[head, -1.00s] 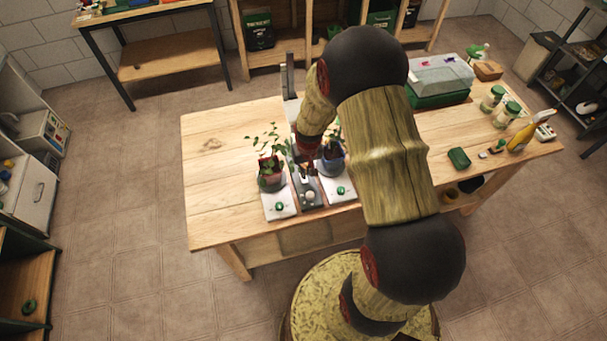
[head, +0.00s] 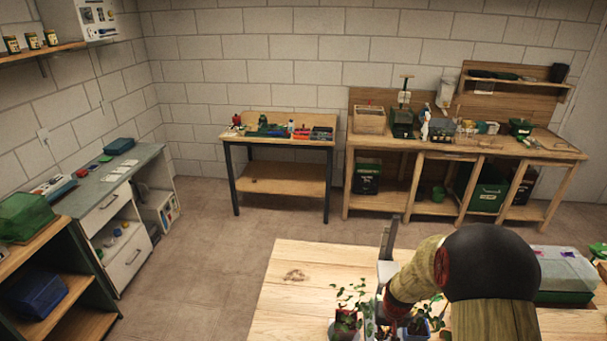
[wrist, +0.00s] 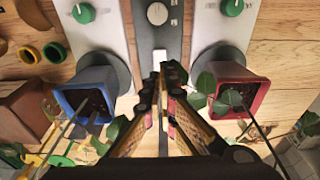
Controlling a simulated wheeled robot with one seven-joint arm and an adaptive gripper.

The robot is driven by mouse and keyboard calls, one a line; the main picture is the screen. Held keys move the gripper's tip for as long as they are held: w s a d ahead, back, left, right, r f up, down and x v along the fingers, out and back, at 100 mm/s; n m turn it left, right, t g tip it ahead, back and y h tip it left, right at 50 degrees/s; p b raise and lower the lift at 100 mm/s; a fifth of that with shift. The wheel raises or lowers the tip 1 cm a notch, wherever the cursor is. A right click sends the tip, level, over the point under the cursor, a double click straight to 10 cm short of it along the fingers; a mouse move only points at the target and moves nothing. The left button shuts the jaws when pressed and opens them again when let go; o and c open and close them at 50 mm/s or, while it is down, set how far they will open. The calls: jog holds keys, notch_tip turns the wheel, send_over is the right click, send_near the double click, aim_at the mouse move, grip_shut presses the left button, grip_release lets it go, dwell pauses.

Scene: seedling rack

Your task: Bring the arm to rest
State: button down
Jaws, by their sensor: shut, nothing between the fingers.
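My gripper (wrist: 163,85) is shut and empty in the wrist view, its fingertips over the grey strip between two pots. The blue pot (wrist: 86,95) with a seedling is on the left there and the red pot (wrist: 240,97) with a seedling on the right. Each stands by a white plate with a green knob; the grey strip has a white knob (wrist: 157,13). In the head view the red pot (head: 346,323) and its plant show at the bottom edge, beside my arm. The blue pot is partly hidden there, and my gripper's tips are not clear.
The wooden table (head: 300,275) has bare room at its left. A clear-lidded green box (head: 562,275) stands on its right. Behind, across open floor, are a small bench (head: 280,142) and a longer workbench (head: 540,148). A grey-topped cabinet (head: 105,180) stands at left.

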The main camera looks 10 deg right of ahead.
jog(key=shift+g, duration=0.8)
jog(key=s, duration=0.1)
jog(key=s+a, duration=0.1)
jog(key=s, duration=0.3)
jog(key=shift+a+f, duration=0.25)
jog(key=shift+a, duration=0.05)
jog(key=shift+s+a+r+y, duration=0.15)
jog(key=shift+s+r, duration=0.3)
jog(key=shift+r, duration=0.05)
jog(key=shift+s+a+r+y, duration=0.15)
jog(key=shift+s+r, duration=0.3)
jog(key=s+a+r+n+t+b, duration=0.1)
jog(key=s+a+r+b, duration=0.3)
jog(key=r, duration=0.9)
jog(key=s+a+r+n+t+b, duration=0.2)
jog(key=s+a+r+t+b, duration=0.2)
jog(key=s+a+r, duration=0.4)
jog(key=shift+s+r+t+b, duration=0.3)
jog(key=shift+s+r+b, duration=0.25)
jog(key=shift+r, duration=2.25)
